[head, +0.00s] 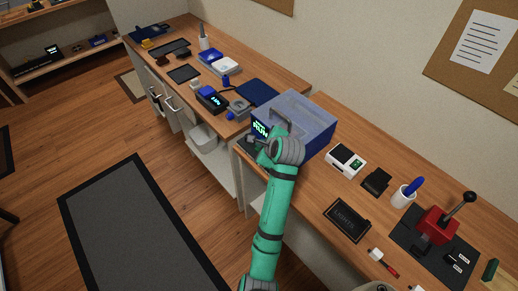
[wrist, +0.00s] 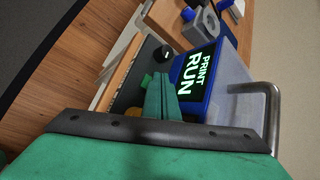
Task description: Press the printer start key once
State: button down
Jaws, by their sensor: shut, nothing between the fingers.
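The printer (head: 300,122) is a large blue and grey box on the right-hand bench. In the wrist view its lit screen (wrist: 196,70) reads "PRINT RUN" in green letters. Beside the screen is a dark control panel (wrist: 135,90) with a black round knob (wrist: 162,53) and a small yellowish piece (wrist: 146,81) partly behind the fingers. My gripper (wrist: 161,80) is shut and empty, its green fingertips over the dark panel beside the screen. In the head view my gripper (head: 264,157) is at the printer's front. I cannot tell whether the tips touch a key; the start key is not clearly visible.
A metal handle (wrist: 262,90) sticks out from the printer close to my wrist. The floor left of the bench is open.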

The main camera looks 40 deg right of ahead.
jog(key=shift+r, duration=0.1)
notch_tip(320, 180, up, 5)
dwell(0.8)
jog(key=shift+w, duration=0.1)
dwell(0.4)
dwell(0.4)
